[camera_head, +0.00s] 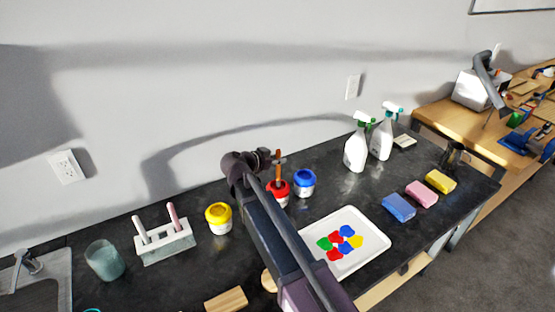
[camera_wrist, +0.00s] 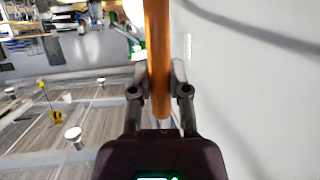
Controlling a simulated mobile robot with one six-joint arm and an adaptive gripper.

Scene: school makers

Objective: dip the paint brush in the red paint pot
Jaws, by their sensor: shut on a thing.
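The paint brush (camera_head: 278,172) has an orange-brown handle and stands roughly upright in my gripper (camera_head: 276,157). In the wrist view the handle (camera_wrist: 158,50) runs between the fingers of my gripper (camera_wrist: 160,88), which is shut on it. The red paint pot (camera_head: 281,201) stands on the black counter, directly below the brush in the head view. The brush's lower end meets the pot's top in the picture. I cannot tell whether the bristles are inside the pot or in front of it. My arm hides part of the pot's left side.
A blue pot (camera_head: 304,187) stands close on the right, a yellow pot (camera_head: 219,221) on the left. A white palette tray (camera_head: 372,243) with paint blobs lies in front. A brush rack (camera_head: 166,245), glass jar (camera_head: 105,262), spray bottles (camera_head: 355,152) and coloured sponges (camera_head: 399,208) stand farther off.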

